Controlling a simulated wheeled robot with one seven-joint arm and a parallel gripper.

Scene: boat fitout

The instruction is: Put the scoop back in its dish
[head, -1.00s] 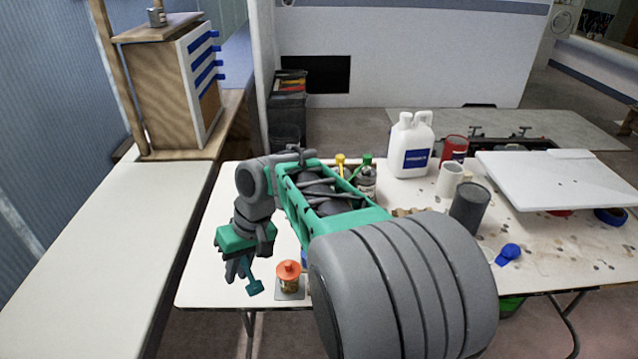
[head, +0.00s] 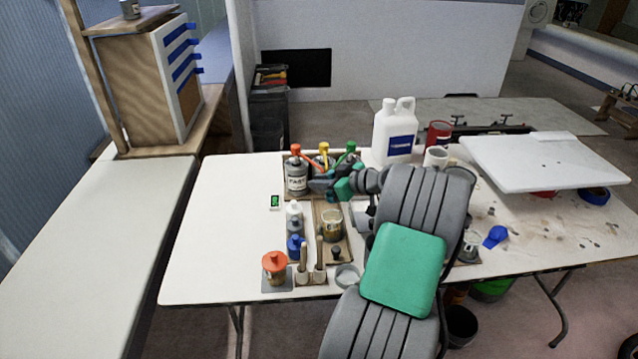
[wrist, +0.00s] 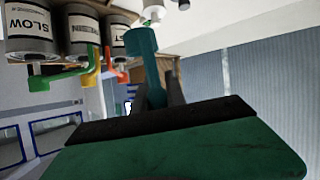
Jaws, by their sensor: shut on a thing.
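The teal scoop (wrist: 146,45) is held in my shut gripper (wrist: 157,92) in the wrist view, its end pointing away from the fingers. In the head view my gripper (head: 338,187) is over the back of the table, just in front of the pump bottles. A small round grey dish (head: 347,275) stands near the table's front edge, beside my arm, apart from the scoop. It looks like the scoop's dish, but I cannot be sure.
Pump bottles (head: 297,178) with red, yellow and green tops stand close behind my gripper. A wooden tray (head: 343,243) holds a cup. An orange-lidded jar (head: 275,266) and a small brush rack (head: 310,278) are at the front.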

